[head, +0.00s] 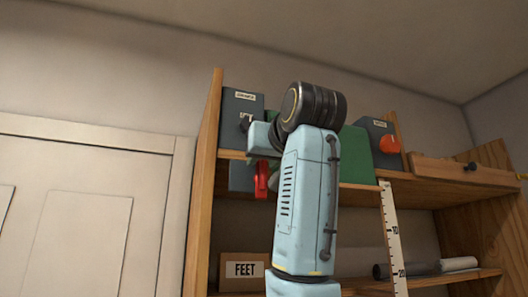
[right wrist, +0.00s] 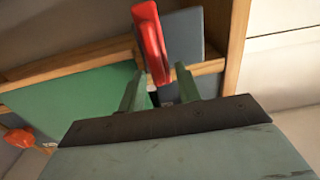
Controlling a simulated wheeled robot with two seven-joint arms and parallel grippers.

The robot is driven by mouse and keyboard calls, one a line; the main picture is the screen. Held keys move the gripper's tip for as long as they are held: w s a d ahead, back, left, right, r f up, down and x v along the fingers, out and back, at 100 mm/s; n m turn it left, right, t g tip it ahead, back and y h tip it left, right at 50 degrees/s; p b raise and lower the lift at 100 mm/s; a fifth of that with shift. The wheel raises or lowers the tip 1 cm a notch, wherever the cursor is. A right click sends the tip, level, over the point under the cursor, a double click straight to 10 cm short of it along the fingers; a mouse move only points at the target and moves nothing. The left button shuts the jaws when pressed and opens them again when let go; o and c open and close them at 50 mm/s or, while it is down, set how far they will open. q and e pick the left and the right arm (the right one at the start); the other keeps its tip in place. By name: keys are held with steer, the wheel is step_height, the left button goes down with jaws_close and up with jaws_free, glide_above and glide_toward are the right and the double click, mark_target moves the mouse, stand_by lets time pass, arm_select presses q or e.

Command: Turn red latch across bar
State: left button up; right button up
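The red latch (head: 262,178) hangs below the shelf edge, left of my right arm in the head view. It also shows at the top middle of the right wrist view (right wrist: 150,40), in front of a grey panel. My right gripper (right wrist: 160,72) is open, with two green fingers apart. The latch's near end lies between or just beyond the fingertips; contact is not clear. In the head view my wrist and forearm hide the fingers. A wooden strip (right wrist: 75,62) runs behind the latch; I cannot tell whether it is the bar. My left gripper is out of view.
A green panel (head: 357,152) is behind my arm. A wooden upright (head: 206,170) is close left of the latch. A ruler (head: 393,235) hangs right; a FEET box (head: 243,269) is below.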

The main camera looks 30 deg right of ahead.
steer(key=shift+w, duration=0.4)
jaws_close()
